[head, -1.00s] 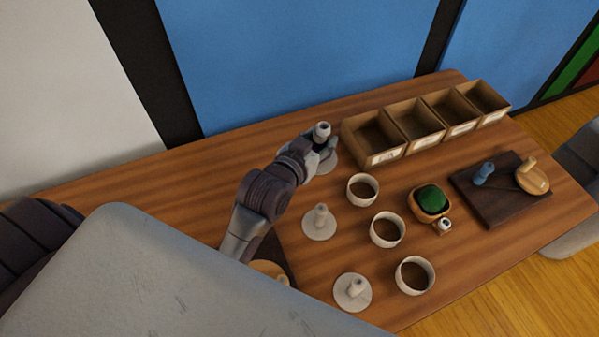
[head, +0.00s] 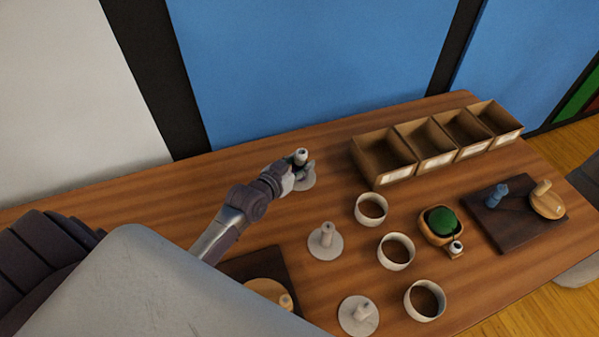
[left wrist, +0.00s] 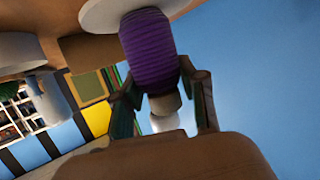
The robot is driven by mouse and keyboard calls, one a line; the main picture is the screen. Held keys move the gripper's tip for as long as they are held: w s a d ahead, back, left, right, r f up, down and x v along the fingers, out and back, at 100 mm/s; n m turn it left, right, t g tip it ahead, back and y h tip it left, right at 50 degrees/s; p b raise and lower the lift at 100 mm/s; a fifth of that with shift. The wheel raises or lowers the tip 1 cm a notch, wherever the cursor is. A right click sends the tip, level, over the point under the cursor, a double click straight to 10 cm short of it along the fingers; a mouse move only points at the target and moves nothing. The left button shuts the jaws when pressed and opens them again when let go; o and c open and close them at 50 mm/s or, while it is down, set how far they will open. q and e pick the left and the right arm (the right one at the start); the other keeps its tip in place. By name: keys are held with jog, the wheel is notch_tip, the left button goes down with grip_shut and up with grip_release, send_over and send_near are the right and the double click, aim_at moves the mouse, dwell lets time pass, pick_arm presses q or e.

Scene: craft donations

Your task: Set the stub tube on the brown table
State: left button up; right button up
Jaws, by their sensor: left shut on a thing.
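My left gripper (head: 297,172) is shut on a short upright tube (head: 301,154), apparently the stub tube, with a pale top end. In the left wrist view the tube has a purple ribbed winding (left wrist: 150,48) between my fingers. A pale round disc (head: 307,184) is at its foot, and its edge also shows in the left wrist view (left wrist: 100,14). I cannot tell whether the disc touches the brown table (head: 225,185). The gripper is over the table's back part, left of the box row. My right gripper is not in view.
Several open boxes (head: 383,184) stand at the back right. White cups (head: 371,222), discs with posts (head: 320,250), and a wooden holder (head: 430,238) with a green ball are nearby. A dark board (head: 512,235) lies at right. The table left of my gripper is clear.

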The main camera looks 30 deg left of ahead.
pick_arm(q)
jog(key=shift+f, duration=2.05)
jog(key=shift+f, duration=0.1)
jog(key=o, duration=1)
jog(key=shift+s+r, duration=0.1)
jog(key=shift+r, duration=0.1)
jog(key=v, duration=1)
jog(key=shift+s, duration=0.3)
jog(key=shift+s+a+r, duration=0.1)
jog(key=shift+s+r, duration=0.15)
jog(key=shift+s, duration=0.3)
